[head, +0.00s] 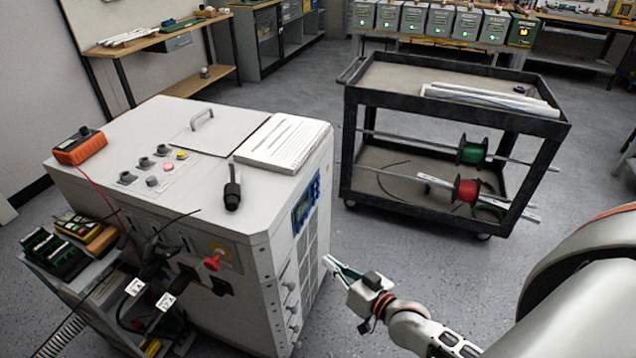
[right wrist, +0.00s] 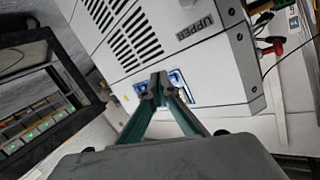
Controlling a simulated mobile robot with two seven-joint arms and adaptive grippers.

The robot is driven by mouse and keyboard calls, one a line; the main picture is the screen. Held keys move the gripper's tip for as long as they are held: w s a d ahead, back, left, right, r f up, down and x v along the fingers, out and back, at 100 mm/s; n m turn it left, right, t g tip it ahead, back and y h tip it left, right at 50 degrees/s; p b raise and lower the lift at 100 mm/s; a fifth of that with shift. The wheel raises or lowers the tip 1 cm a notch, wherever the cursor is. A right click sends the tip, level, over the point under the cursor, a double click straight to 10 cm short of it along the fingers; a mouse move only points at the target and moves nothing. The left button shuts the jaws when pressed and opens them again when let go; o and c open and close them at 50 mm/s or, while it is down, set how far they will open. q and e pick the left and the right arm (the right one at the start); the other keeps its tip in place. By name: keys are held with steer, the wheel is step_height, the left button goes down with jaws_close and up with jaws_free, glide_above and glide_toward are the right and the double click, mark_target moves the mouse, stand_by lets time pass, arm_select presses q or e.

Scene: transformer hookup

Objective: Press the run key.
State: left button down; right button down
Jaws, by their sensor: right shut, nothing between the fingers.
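The white cabinet (head: 240,225) stands at the left in the head view. A blue panel (head: 305,205) sits on its right side face, near the top. My right gripper (head: 332,264) is below and to the right of this panel, beside the cabinet. In the right wrist view the closed fingertips (right wrist: 158,87) overlap the middle of the blue-lit panel (right wrist: 182,86), hiding part of it. I cannot tell whether they touch it. The fingers are shut and hold nothing. No run key label is readable; individual keys are too small or hidden. My left gripper is out of view.
The cabinet top holds an orange meter (head: 79,147), knobs, a notebook (head: 283,142) and a black handheld tool (head: 232,190). A red knob (head: 212,263) is on the front face. A black cart (head: 455,130) with wire spools stands behind right. Floor between is clear.

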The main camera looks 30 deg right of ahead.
mark_target(318, 179)
steer(key=w+d+r+m+t+h+b, duration=0.1)
steer(key=w+d+r+m+t+h, duration=0.1)
steer(key=w+d+r, duration=0.3)
steer(key=w+d+r+m+t+h+b, duration=0.1)
steer(key=w+d+r+m, duration=0.3)
steer(key=d, duration=0.7)
steer(key=w+m+t+h, duration=0.1)
steer(key=w, duration=0.1)
steer(key=shift+w+d+r+h, duration=0.15)
steer(key=shift+w+r+h, duration=0.2)
steer(key=shift+h, duration=0.05)
steer(key=w+a, duration=0.5)
steer(key=w, duration=0.1)
steer(key=shift+w+a, duration=0.35)
steer(key=shift+a, duration=0.05)
stand_by(0.3)
